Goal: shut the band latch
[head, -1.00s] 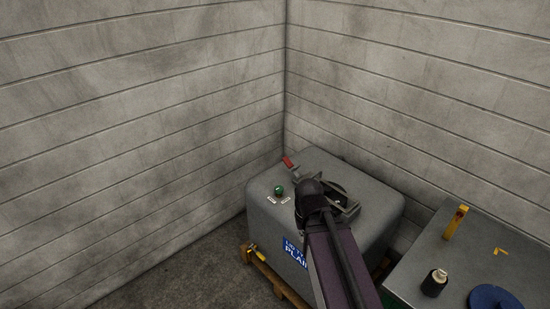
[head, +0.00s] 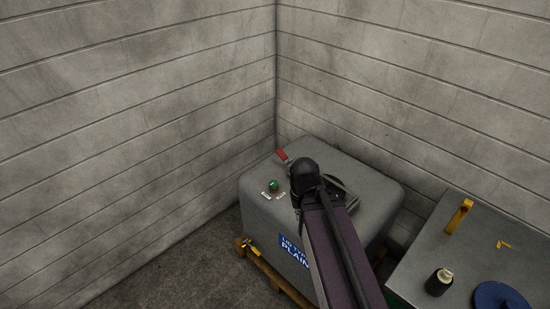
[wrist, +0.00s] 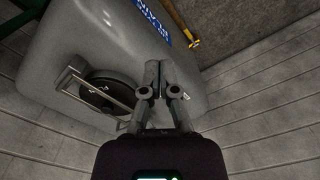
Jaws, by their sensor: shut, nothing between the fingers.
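My gripper (wrist: 152,80) is shut and empty in the wrist view, its fingertips over the top of a grey rounded housing (wrist: 70,35). Beside it, to the left in that view, a pale metal rectangular frame (wrist: 68,83) lies around a black round disc (wrist: 98,98). In the head view, the housing (head: 365,220) stands in the corner. A red handle (head: 282,155) shows at its back edge. My dark wrist covers my gripper and part of the disc there. I cannot tell which part is the band latch, or whether my fingers touch anything.
A green button (head: 273,186) with two white labels and a blue sign (head: 296,251) are on the housing. A grey table (head: 445,240) at right holds a yellow tool (head: 460,216), a dark bottle (head: 438,282) and a blue disc (head: 500,298). Block walls close the corner.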

